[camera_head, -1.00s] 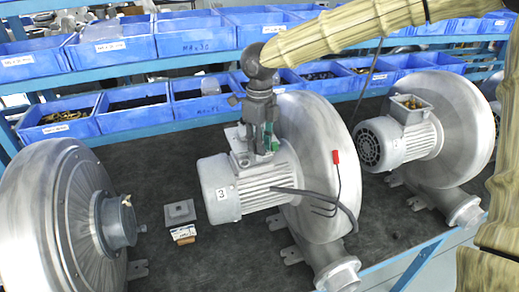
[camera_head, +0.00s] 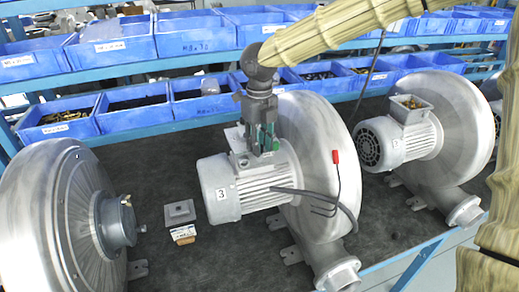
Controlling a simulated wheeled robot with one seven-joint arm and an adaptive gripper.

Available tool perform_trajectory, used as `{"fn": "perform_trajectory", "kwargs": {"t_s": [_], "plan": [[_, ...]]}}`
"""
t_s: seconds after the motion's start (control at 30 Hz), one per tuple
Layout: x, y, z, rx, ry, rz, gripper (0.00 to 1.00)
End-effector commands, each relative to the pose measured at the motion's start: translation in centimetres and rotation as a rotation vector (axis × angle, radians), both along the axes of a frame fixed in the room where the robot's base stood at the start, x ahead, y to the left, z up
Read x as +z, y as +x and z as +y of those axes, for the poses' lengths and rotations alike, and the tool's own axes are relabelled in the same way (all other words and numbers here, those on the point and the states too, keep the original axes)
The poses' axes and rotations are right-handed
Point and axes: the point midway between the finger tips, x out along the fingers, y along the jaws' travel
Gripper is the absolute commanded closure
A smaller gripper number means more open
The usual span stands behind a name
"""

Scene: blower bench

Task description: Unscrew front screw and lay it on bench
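The middle blower's grey motor (camera_head: 232,190), marked 3, stands on the bench (camera_head: 230,262) with its terminal box (camera_head: 240,158) on top. My gripper (camera_head: 262,150) points down at this terminal box from above. Its fingers, with green parts on them, overlap the box in the picture. I cannot tell whether they touch anything or how far apart they are. The front screw is too small or hidden behind the fingers to make out.
A grey square plate (camera_head: 179,212) and a small labelled box (camera_head: 183,235) sit left of the motor. Other blowers stand left (camera_head: 60,215) and right (camera_head: 430,120). Dark cables with a red-tipped lead (camera_head: 336,157) hang at the middle blower. Blue bins (camera_head: 110,45) line the back.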

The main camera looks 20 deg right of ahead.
Motion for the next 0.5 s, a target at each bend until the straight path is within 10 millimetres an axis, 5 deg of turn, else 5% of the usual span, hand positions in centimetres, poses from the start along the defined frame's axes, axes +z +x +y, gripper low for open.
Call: {"fn": "perform_trajectory", "kwargs": {"t_s": [0.5], "plan": [[0.06,0.01,0.01,-0.571,-0.002,-0.002,0.73]]}}
